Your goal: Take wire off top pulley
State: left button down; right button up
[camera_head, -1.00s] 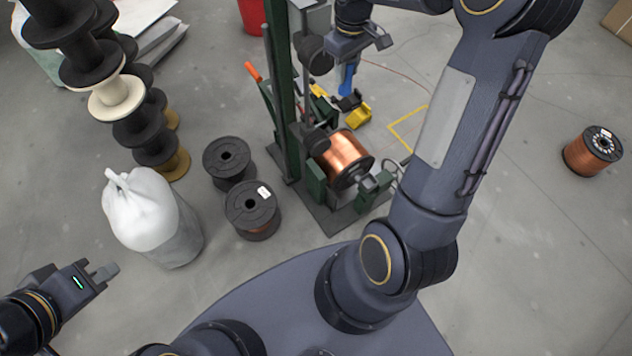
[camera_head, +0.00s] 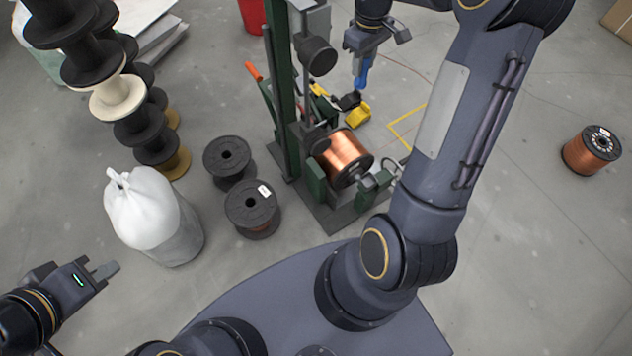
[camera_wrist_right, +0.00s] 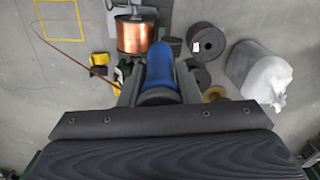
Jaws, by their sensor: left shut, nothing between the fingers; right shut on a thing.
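The top pulley (camera_head: 318,56) is a dark round disc on the green upright stand (camera_head: 281,90). A lower dark wheel (camera_head: 314,138) sits below it, beside the copper spool (camera_head: 345,156). My right gripper (camera_head: 361,52) is to the right of the top pulley and apart from it in the picture, shut on a blue piece (camera_head: 361,72). The blue piece also shows between the fingers in the right wrist view (camera_wrist_right: 160,62). A thin copper-coloured wire (camera_wrist_right: 75,39) runs left from the spool in that view. I cannot tell whether wire touches the top pulley. My left gripper (camera_head: 108,270) is shut and empty at lower left.
Two dark spools (camera_head: 252,208) and a white sack (camera_head: 148,215) stand left of the stand. Stacked spools (camera_head: 117,97) rise at upper left. A yellow part (camera_head: 358,113) lies behind the copper spool. Another copper spool (camera_head: 592,150) is far right. Floor between is clear.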

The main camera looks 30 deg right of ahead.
jog(key=d+f+b, duration=0.3)
jog(key=d+f, duration=0.1)
jog(key=f, duration=0.2)
jog(key=shift+w+d, duration=0.15)
jog(key=shift+d, duration=0.25)
jog(key=shift+f, duration=0.1)
dwell(0.5)
